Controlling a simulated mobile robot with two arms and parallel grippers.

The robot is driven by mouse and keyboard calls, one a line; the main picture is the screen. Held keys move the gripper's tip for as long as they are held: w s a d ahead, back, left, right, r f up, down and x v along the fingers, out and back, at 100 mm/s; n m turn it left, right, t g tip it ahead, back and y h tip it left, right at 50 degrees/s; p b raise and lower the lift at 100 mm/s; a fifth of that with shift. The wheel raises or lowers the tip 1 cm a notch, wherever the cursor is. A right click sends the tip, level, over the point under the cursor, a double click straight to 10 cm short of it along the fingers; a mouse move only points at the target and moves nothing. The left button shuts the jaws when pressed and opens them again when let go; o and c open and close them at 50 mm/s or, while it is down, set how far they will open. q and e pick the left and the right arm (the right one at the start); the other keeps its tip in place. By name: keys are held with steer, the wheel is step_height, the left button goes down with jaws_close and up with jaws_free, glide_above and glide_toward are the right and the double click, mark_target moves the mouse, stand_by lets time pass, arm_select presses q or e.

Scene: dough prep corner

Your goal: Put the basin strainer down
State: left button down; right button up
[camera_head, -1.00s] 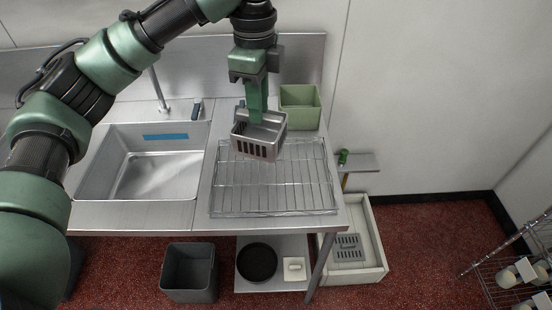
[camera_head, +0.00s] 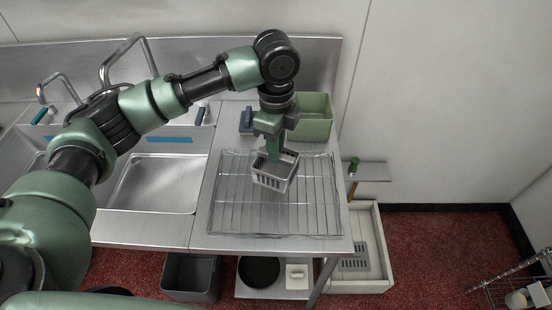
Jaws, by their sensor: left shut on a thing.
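The basin strainer (camera_head: 272,176) is a small grey metal basket with slots in its side. My left gripper (camera_head: 277,156) reaches down from above and is shut on it. The strainer is over the wire drying rack (camera_head: 240,205) on the steel counter, toward the rack's back middle. Whether its underside touches the wires or hangs a little above them I cannot tell. My right gripper is not in view.
The sink (camera_head: 155,184) is to the left. The rack's front and left parts are clear. A grey bin (camera_head: 190,276) stands under the counter.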

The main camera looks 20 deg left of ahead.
mark_target(276, 174)
arm_select(q)
steer(key=shift+s+f, duration=0.1)
steer(key=shift+f, duration=0.6)
step_height(276, 174, down, 3)
steer(key=shift+f+p, duration=0.2)
steer(key=shift+p, duration=0.3)
steer(key=shift+f, duration=0.4)
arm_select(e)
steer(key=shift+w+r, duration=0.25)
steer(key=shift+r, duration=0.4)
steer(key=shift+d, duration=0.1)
arm_select(q)
steer(key=c, duration=1.4)
jaws_free()
steer(key=shift+o, duration=0.3)
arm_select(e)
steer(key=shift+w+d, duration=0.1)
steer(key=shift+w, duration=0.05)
